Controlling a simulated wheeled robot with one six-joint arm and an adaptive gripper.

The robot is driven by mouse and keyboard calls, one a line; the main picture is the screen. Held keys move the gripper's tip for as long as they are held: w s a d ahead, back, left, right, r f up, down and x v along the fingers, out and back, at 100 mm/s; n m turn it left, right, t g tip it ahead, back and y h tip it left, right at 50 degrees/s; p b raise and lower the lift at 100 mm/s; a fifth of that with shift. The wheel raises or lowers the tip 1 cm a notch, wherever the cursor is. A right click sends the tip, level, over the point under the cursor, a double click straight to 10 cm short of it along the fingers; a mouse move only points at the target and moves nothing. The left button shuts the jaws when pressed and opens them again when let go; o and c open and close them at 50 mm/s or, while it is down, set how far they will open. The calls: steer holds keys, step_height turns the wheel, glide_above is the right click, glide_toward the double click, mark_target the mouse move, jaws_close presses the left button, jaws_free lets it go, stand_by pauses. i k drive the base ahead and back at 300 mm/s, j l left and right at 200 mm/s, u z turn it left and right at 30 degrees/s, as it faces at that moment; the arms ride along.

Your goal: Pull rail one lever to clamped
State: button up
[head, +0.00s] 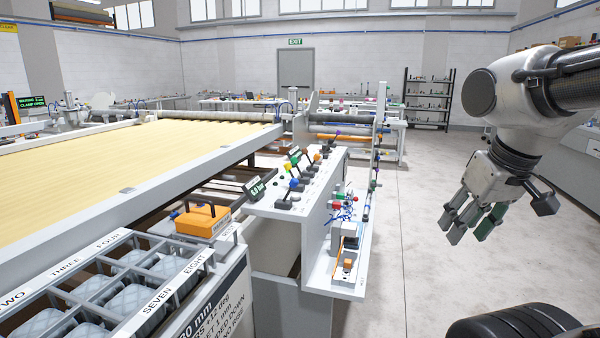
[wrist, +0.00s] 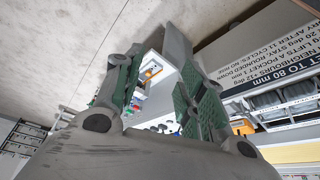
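A row of small levers with coloured knobs stands on the sloped grey console beside the quilting bed in the head view. The nearest, a blue-knobbed lever (head: 293,184), stands upright at the near end; green, yellow and orange knobs follow behind it. The labels at the levers are too small to read, so I cannot tell which is rail one. My gripper (head: 472,222) is at the right, well apart from the console, fingers pointing down and spread. In the wrist view my gripper (wrist: 152,58) is open and empty, with the console partly visible, blurred, between its fingers.
An orange box (head: 203,219) and a divided tray (head: 150,285) of grey padded pieces lie left of the console. A lower shelf (head: 345,288) with small parts juts out on its right. The concrete floor (head: 430,240) between console and gripper is clear. A screen (head: 31,103) shows "CLAMP OPEN".

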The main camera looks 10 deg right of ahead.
mark_target(288, 166)
steer(key=i+u, duration=0.1)
steer(key=i, duration=0.5)
steer(key=i+l+u, duration=0.1)
steer(key=i, duration=0.3)
steer(key=i+l+u, duration=0.1)
steer(key=i, duration=0.25)
